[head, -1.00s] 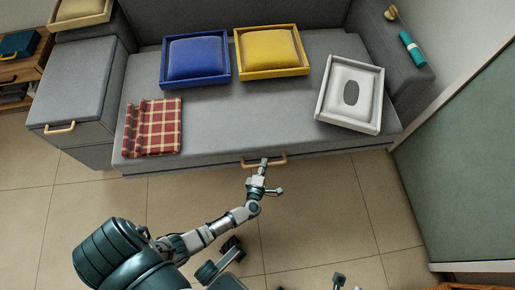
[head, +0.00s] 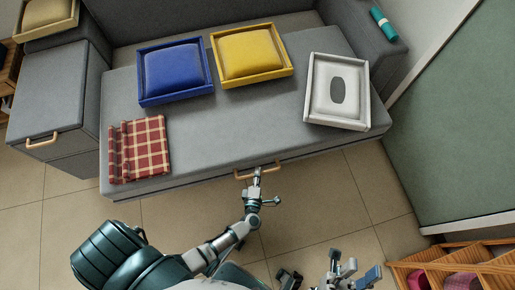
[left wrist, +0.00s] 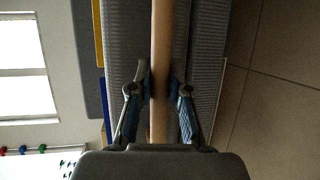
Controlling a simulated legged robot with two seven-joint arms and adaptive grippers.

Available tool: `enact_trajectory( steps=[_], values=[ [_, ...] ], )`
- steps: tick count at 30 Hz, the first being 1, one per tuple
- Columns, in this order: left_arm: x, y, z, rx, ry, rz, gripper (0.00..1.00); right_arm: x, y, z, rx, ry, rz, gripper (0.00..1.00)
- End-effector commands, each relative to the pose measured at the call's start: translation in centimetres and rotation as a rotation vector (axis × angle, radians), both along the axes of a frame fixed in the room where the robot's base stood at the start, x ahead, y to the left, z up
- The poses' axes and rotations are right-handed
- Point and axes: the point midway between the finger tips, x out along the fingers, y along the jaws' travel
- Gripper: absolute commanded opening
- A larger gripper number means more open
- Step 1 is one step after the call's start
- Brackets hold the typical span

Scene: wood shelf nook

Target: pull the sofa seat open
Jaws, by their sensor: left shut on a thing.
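The grey sofa seat (head: 225,130) lies across the middle of the head view, with a strip of space between its back edge and the backrest. Its wooden handle (head: 270,172) is on the front edge, and it also shows as an upright bar in the left wrist view (left wrist: 161,45). My left gripper (head: 255,177) is shut on this handle. In the left wrist view its fingers (left wrist: 160,88) are on both sides of the bar. My right gripper (head: 345,268) is low in the head view, away from the sofa; its opening is unclear.
A checked blanket (head: 140,148), blue tray (head: 143,95), yellow tray (head: 285,73) and white tray (head: 366,110) lie on the seat. A grey chest (head: 55,95) stands left. A green panel (head: 460,120) and wooden rack (head: 440,268) are right. Tiled floor (head: 310,200) lies in front.

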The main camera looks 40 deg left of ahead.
Motion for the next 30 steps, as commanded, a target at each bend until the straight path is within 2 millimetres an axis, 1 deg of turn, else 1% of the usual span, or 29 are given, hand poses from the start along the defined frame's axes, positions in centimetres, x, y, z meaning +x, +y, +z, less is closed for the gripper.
enact_trajectory(
  steps=[1, 2, 3, 5, 13, 17, 20, 27, 30],
  values=[
    [-0.4, -0.2, -0.6, -0.004, 0.013, -0.004, 0.00, 0.0, 0.0, -0.1, 0.000, 0.001, 0.000, 0.40],
    [-0.4, -0.2, -0.6, -0.004, 0.013, -0.004, 0.20, 0.0, 0.0, -0.1, 0.000, 0.001, 0.000, 0.40],
    [-0.4, -0.2, -0.6, -0.004, 0.013, -0.004, 0.29, 0.0, 0.0, -0.1, 0.000, 0.001, 0.000, 0.40],
    [-0.4, -0.1, -0.6, -0.004, 0.013, -0.004, 0.43, 0.0, 0.0, -0.1, 0.000, 0.001, 0.000, 0.40],
    [-0.2, 0.0, -0.2, -0.002, 0.005, -0.002, 0.43, 0.1, 0.0, 0.0, -0.001, 0.000, 0.000, 0.40],
    [-0.9, -0.4, -0.1, -0.002, 0.006, -0.001, 0.43, -0.1, 0.0, 0.1, -0.002, -0.004, -0.001, 0.40],
    [-2.3, -1.1, 0.1, -0.004, 0.007, -0.001, 0.43, -0.1, 0.0, 0.1, -0.001, -0.004, 0.000, 0.40],
    [-7.1, -3.5, 1.1, -0.004, 0.009, -0.001, 0.43, -0.1, 0.0, 0.1, -0.002, -0.003, 0.000, 0.40],
    [-8.7, -4.3, 1.4, -0.002, 0.009, -0.001, 0.43, -0.1, 0.0, 0.1, -0.001, -0.002, -0.001, 0.40]
  ],
)
